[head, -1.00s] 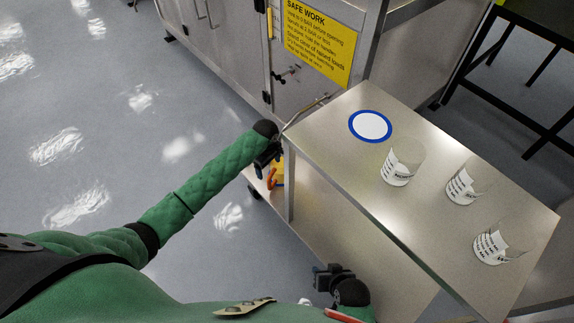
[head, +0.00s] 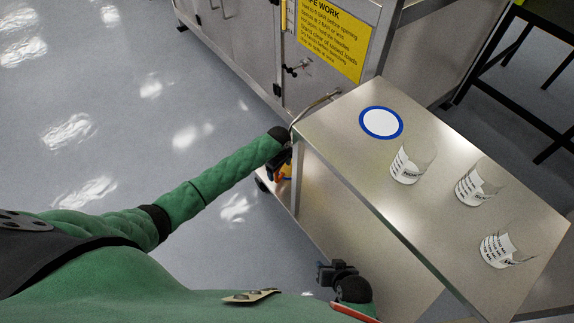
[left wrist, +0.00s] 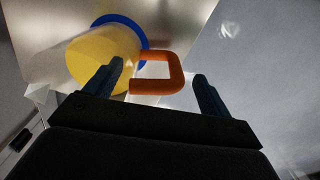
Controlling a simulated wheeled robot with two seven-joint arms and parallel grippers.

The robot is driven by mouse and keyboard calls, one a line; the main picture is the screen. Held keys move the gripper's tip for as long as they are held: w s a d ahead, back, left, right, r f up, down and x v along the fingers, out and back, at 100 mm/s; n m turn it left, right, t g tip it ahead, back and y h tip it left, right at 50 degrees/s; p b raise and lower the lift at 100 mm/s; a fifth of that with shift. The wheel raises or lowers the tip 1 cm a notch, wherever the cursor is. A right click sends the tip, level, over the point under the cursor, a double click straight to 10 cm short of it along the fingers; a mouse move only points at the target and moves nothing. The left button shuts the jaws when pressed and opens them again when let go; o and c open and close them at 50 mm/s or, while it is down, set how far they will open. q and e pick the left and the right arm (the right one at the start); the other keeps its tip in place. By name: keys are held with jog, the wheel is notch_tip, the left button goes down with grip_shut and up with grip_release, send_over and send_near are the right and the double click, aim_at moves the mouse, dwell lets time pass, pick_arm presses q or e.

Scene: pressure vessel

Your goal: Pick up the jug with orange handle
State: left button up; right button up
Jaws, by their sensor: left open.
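The jug with the orange handle is mostly hidden in the head view, where a small orange and yellow bit of it (head: 286,171) shows below the table's left corner. In the left wrist view the jug's yellow body (left wrist: 98,57) is at the upper left, with a blue ring beside it. Its orange handle (left wrist: 178,70) sticks out to the right, in the gap between my left fingers. My left gripper (left wrist: 160,82) is open; contact with the handle cannot be told. It also shows at the table corner in the head view (head: 282,160). My right gripper (head: 336,272) is low, beside the table; its jaws are unclear.
The steel table (head: 350,145) holds a white disc with a blue rim (head: 381,122) and three clear beakers (head: 408,165). A lower shelf (head: 335,205) lies beneath. A steel cabinet with a yellow safety sign (head: 332,38) stands behind. The floor at left is clear.

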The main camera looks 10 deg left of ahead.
pick_arm(q)
jog(key=shift+r, duration=0.1)
jog(key=c, duration=1.3)
